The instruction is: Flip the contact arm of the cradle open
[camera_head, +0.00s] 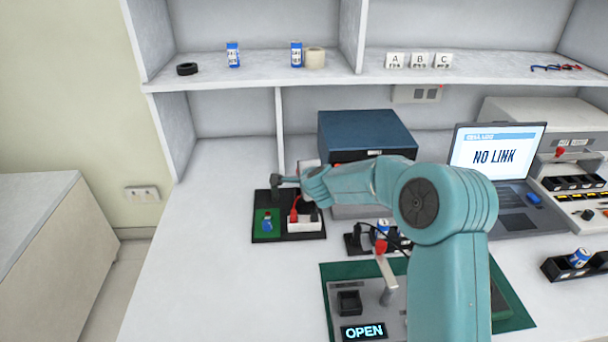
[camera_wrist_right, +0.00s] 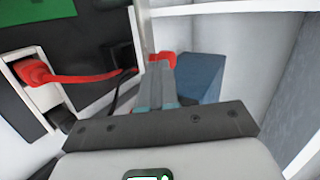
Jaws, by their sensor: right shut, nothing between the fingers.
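The cradle (camera_head: 338,290) is a grey unit on a green mat at the bottom of the head view, with a black socket and a lit display reading OPEN. Its contact arm (camera_head: 388,280), a pale lever with a red tip, stands up at the cradle's right side; my arm hides part of the unit behind it. My right gripper (camera_head: 277,182) is well away, up and left, over a black board. In the wrist view its fingers (camera_wrist_right: 157,88) are shut. A red piece shows at their tips, and I cannot tell what it belongs to. My left gripper is out of view.
The black board (camera_head: 260,237) carries a green panel and a white power strip (camera_head: 304,225) with a red plug. A blue-topped instrument (camera_head: 365,135) and a laptop (camera_head: 490,160) reading NO LINK stand behind. The bench left of the cradle is clear.

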